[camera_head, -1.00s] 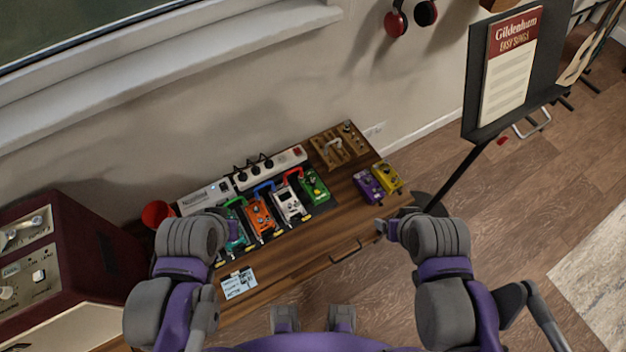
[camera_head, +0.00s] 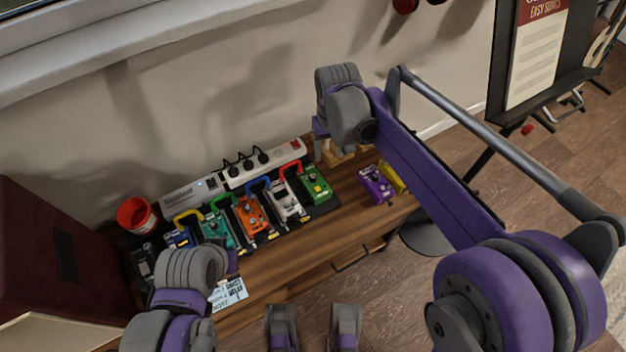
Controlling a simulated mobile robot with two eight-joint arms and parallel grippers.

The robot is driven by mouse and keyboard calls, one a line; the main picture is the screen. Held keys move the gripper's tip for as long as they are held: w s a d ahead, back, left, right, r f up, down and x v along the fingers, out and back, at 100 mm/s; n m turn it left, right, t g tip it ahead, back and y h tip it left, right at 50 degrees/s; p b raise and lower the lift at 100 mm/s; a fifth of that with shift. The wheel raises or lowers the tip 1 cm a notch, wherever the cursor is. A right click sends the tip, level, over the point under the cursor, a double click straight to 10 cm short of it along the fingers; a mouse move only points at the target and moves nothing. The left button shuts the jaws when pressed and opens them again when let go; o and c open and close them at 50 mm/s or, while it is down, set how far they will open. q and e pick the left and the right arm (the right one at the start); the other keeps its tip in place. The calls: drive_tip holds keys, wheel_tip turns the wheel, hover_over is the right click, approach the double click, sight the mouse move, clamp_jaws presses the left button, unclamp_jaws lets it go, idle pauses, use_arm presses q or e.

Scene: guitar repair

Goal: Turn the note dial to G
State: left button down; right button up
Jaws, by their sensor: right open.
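No note dial can be made out at this size. Several pedals stand in a row on the wooden table: a blue one (camera_head: 180,238), a teal one (camera_head: 216,232), an orange one (camera_head: 250,215), a white one (camera_head: 287,200) and a green one (camera_head: 315,184). My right gripper (camera_head: 320,143) is open above the back right of the table, near the wooden box (camera_head: 352,154); its fingers are mostly hidden by my wrist. My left gripper (camera_head: 232,262) is low over the table's front left, and its fingers cannot be made out.
A white power strip (camera_head: 264,163) lies behind the pedals. A purple pedal (camera_head: 376,184) and a yellow pedal (camera_head: 393,177) sit at the right. A red cup (camera_head: 136,215) stands at the left. A music stand (camera_head: 505,70) is at the right. The table front (camera_head: 310,240) is partly clear.

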drive_tip(key=b, duration=0.2)
approach(313, 177)
drive_tip(key=shift+g, duration=0.4)
drive_tip(key=f, duration=0.2)
drive_tip(key=f+b, duration=0.1)
drive_tip(key=f, duration=0.2)
drive_tip(key=f+b, duration=0.1)
drive_tip(key=f, duration=0.2)
drive_tip(key=shift+w+a+f, duration=0.1)
drive_tip(key=shift+w+f, duration=0.1)
drive_tip(key=shift+w, duration=0.15)
use_arm(q)
wheel_tip(313, 177, down, 6)
drive_tip(key=shift+w+r, duration=0.1)
drive_tip(key=shift+w, duration=0.05)
use_arm(e)
clamp_jaws()
